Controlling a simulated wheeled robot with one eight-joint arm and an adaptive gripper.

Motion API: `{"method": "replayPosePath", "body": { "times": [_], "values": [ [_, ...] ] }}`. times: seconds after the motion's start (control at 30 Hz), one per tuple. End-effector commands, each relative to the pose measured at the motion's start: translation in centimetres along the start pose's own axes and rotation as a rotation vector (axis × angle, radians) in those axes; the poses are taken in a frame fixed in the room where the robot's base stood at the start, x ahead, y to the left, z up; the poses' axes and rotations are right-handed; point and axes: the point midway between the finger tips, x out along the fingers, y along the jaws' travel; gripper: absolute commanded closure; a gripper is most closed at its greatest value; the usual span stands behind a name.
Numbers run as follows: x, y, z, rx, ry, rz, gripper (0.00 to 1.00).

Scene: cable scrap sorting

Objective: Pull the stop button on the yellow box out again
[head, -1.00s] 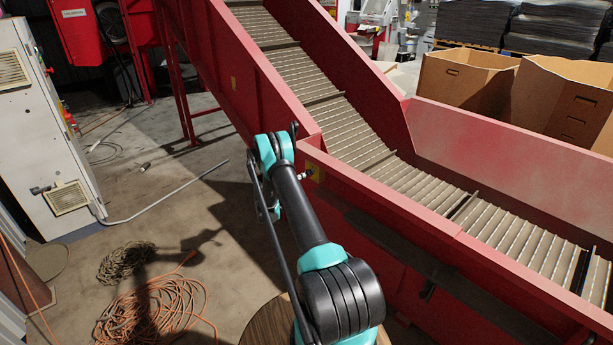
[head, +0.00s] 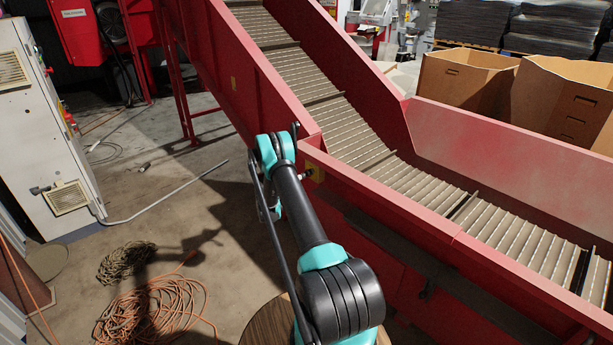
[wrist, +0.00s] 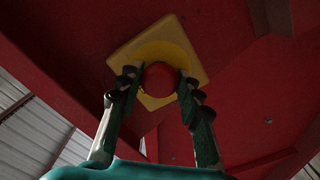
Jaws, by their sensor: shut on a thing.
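The yellow box (wrist: 178,47) is fixed to the red side wall of the conveyor, and its round red stop button (wrist: 160,77) faces my wrist camera. My gripper (wrist: 159,85) has one dark finger on each side of the button and is shut on it. The fingertips hide the button's left and right edges. In the head view a small part of the yellow box (head: 317,173) shows at the conveyor's near side, beside the end of my arm. The button cannot be made out there, and how far it stands out is unclear.
The red conveyor (head: 420,212) with its ribbed belt rises to the upper left, close beside my arm. A grey cabinet (head: 45,130) stands at the left. Orange cable (head: 150,310) lies coiled on the floor. Cardboard boxes (head: 565,100) stand beyond the conveyor.

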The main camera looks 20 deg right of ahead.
Motion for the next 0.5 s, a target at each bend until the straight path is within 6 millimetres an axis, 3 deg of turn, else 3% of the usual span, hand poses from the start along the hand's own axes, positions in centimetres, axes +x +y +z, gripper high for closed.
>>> {"method": "replayPosePath", "body": {
  "times": [0.2, 0.43, 0.47, 0.5],
  "values": [
    [-1.6, -0.1, -0.1, 0.000, 0.002, -0.002, 1.00],
    [-1.7, -0.1, 0.0, 0.000, 0.001, -0.001, 1.00],
    [-1.7, -0.1, 0.0, 0.000, 0.001, -0.001, 0.61],
    [-1.7, -0.1, 0.0, 0.000, 0.001, -0.001, 0.56]
  ]
}}
